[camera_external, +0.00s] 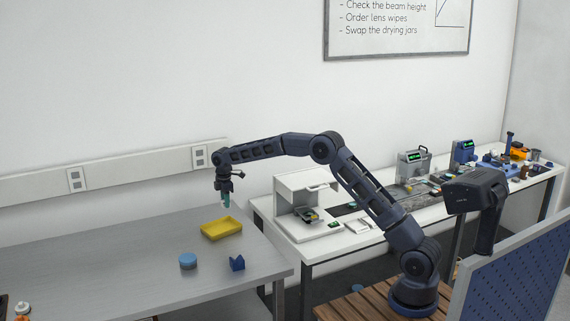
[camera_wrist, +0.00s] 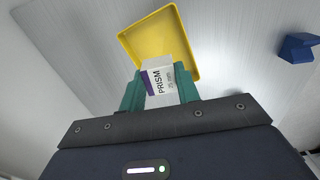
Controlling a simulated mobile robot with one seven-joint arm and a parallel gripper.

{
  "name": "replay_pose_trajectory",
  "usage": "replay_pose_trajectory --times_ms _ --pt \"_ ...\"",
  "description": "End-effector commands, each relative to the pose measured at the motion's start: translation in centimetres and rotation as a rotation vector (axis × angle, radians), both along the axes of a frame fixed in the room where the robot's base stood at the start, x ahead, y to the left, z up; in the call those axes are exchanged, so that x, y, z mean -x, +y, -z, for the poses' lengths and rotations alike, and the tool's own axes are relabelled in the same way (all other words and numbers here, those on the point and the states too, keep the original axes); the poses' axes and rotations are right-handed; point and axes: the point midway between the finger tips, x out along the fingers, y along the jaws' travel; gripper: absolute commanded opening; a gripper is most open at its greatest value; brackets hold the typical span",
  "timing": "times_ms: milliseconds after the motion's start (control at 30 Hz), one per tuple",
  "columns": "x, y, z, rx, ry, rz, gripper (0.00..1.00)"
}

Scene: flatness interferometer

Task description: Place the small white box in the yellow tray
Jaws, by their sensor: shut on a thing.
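The small white box (camera_wrist: 166,82) has a purple edge and the printed word PRISM. It sits between the green fingers of my gripper (camera_wrist: 160,90), which is shut on it. In the outside view my gripper (camera_external: 226,199) points down, above and close to the yellow tray (camera_external: 221,229) on the grey table; the box is too small to make out clearly there. In the wrist view the yellow tray (camera_wrist: 187,30) lies beyond the box, which covers part of it. The visible part of the tray's floor looks empty.
A blue round block (camera_external: 188,261) and a blue notched block (camera_external: 237,263) stand in front of the tray on the grey table (camera_external: 120,262). A white bench with a white instrument (camera_external: 305,200) stands to the right. The table's left part is mostly clear.

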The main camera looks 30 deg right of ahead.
Motion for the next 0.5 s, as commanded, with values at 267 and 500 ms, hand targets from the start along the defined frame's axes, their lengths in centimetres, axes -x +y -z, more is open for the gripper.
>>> replay_pose_trajectory --times_ms 267,500 --pt "0.0 0.0 5.7 0.002 0.002 0.0 0.07" --pt "0.0 0.0 7.7 0.001 0.0 0.0 0.07"
